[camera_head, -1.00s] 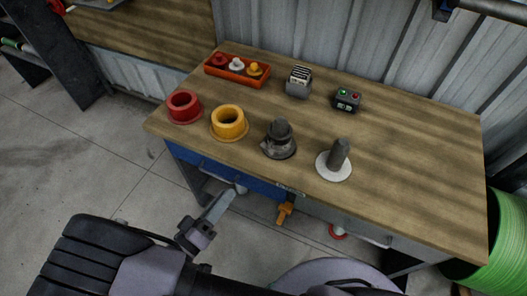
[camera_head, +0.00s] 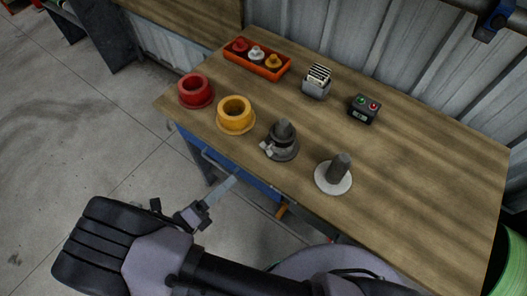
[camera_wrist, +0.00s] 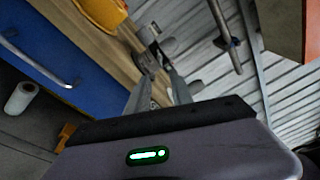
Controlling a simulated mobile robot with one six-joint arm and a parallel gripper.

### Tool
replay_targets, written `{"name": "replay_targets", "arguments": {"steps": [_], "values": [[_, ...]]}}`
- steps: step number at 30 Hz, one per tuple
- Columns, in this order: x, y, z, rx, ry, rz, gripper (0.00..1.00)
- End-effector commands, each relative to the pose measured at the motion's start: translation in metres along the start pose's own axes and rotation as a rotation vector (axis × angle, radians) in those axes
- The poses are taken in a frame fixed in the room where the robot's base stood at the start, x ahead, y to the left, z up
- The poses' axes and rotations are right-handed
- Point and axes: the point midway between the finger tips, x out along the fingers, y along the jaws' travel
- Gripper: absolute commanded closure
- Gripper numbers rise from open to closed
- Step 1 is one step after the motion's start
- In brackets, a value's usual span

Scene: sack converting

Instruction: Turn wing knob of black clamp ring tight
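The black clamp ring (camera_head: 284,153) sits around the base of a dark grey stub (camera_head: 285,130) near the table's front edge. Its light grey wing knob (camera_head: 267,148) sticks out on the left side, towards my arm. My gripper (camera_head: 230,183) is in front of the table edge, lower left of the ring and apart from it. In the wrist view, my gripper (camera_wrist: 160,78) has two fingers with a gap between them, empty. The ring and knob show small beyond the fingertips, partly covered by them. How tight the knob is cannot be told.
On the wooden table (camera_head: 420,190) stand a yellow collar (camera_head: 236,123), a red collar (camera_head: 196,97), and a grey post on a white disc (camera_head: 334,189). Behind are an orange tray (camera_head: 258,68), a card holder (camera_head: 316,88) and a button box (camera_head: 364,112). The right of the table is clear.

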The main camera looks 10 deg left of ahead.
Motion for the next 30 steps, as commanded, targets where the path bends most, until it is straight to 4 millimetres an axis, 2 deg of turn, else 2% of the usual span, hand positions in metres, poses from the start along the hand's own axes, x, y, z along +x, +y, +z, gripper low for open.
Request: {"name": "replay_targets", "arguments": {"steps": [1, 6, 12, 18, 26, 30], "values": [[0.016, 0.004, -0.003, -0.001, 0.005, -0.002, 0.73], [0.068, 0.004, -0.003, 0.0, 0.005, -0.002, 0.73], [0.114, 0.003, -0.003, 0.001, 0.004, -0.001, 0.73], [0.131, 0.001, -0.001, 0.003, 0.0, 0.001, 0.73], [0.133, 0.0, -0.001, 0.002, 0.0, 0.001, 0.73], [0.133, 0.0, -0.001, 0.002, 0.0, 0.001, 1.0]]}}
